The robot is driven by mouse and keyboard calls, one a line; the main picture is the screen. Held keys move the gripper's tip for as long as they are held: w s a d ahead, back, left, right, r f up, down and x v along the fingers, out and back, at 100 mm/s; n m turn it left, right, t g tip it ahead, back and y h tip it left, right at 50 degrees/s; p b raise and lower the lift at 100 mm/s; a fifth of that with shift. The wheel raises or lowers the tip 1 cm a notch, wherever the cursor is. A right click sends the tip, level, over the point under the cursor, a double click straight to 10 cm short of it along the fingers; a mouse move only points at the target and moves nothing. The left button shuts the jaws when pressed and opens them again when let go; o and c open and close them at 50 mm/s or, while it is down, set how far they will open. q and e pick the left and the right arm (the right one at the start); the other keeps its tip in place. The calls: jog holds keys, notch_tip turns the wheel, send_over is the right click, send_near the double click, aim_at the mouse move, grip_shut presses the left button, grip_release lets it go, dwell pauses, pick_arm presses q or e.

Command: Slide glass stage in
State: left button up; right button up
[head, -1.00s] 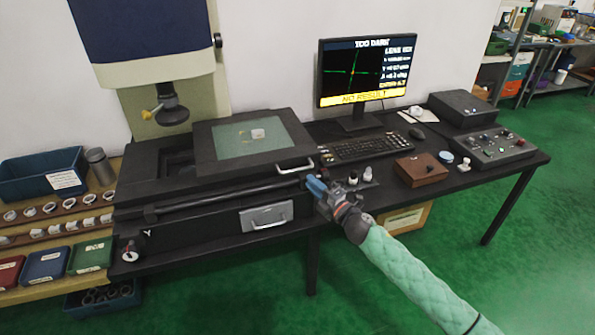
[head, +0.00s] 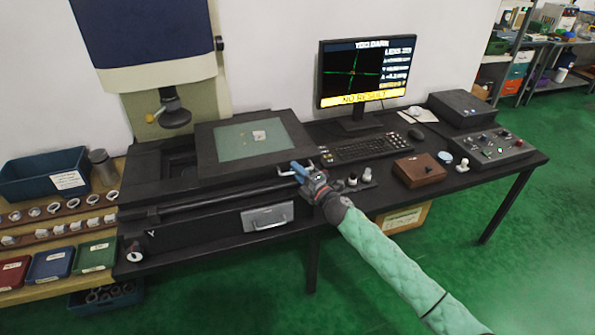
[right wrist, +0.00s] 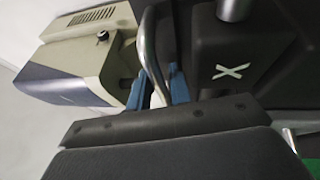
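The glass stage is a dark framed plate with a green-grey glass pane (head: 235,143) in the head view, sitting out to the right of the measuring head (head: 174,112). A small pale part (head: 259,135) and tiny brass-coloured pieces lie on the glass. A bright metal handle (head: 311,166) is at the frame's front right corner; it also shows in the right wrist view (right wrist: 149,60). My right gripper (head: 298,172) is at this handle. In the right wrist view its blue fingers (right wrist: 157,92) stand apart with the handle bar between them; contact is unclear. My left gripper is not in view.
A monitor (head: 365,72) reading NO RESULT, a keyboard (head: 355,147) and a brown box (head: 418,170) stand right of the stage. A rail (head: 225,197) and a drawer with a handle (head: 268,217) are below it. Dark base shows left of the stage.

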grip_shut()
jog(key=shift+a, duration=0.15)
